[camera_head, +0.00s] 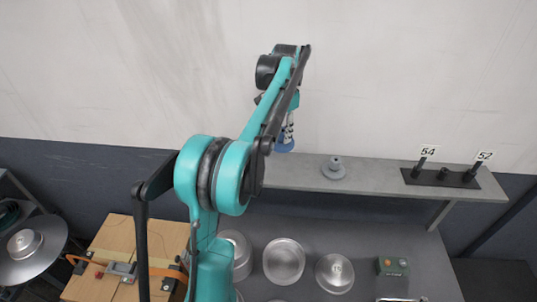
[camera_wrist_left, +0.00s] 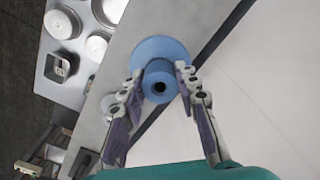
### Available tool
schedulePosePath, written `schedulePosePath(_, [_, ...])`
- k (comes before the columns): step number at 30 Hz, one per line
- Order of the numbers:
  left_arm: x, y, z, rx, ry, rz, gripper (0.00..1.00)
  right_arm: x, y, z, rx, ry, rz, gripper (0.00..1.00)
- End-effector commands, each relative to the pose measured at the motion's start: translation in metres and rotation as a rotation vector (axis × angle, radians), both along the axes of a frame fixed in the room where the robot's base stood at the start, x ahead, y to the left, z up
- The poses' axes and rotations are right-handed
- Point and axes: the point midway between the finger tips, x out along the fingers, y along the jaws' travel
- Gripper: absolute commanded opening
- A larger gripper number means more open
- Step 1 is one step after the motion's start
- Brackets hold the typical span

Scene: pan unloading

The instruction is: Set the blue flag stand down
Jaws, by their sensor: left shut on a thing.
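The blue flag stand (camera_head: 285,148) is a round blue disc with a short hollow post. It shows in the head view at the back edge of the grey shelf (camera_head: 385,178), against the wall. My left gripper (camera_head: 288,129) is above it. In the left wrist view the post of the blue flag stand (camera_wrist_left: 151,47) sits between the two fingertips of my left gripper (camera_wrist_left: 160,76), shut on it. The shelf (camera_wrist_left: 157,14) lies behind the stand there; I cannot tell whether its base touches the shelf. My right gripper is not in view.
A grey flag stand (camera_head: 333,170) stands on the shelf to the right. A black holder (camera_head: 441,178) with tags 54 and 52 is at the shelf's right end. Metal pans (camera_head: 284,262) sit on the lower surface. The shelf between grey stand and holder is clear.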

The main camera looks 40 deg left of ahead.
Motion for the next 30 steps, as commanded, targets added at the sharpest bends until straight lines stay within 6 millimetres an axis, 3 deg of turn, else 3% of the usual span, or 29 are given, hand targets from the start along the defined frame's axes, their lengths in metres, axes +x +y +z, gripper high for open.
schedulePosePath(6, [-0.034,0.043,-0.031,0.0,0.0,0.005,0.0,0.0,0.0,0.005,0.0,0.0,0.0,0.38])
schedulePosePath(12, [-0.055,0.068,-0.051,0.0,0.0,0.002,0.0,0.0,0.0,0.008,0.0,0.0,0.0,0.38])
schedulePosePath(17, [-0.059,0.073,-0.06,0.0,0.0,0.0,0.0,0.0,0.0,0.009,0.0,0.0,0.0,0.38])
schedulePosePath(24, [-0.059,0.073,-0.093,0.0,0.0,0.0,0.0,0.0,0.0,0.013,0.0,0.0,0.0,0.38])
schedulePosePath(30, [-0.059,0.073,-0.096,0.0,0.0,0.0,0.0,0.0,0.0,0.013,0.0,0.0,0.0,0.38])
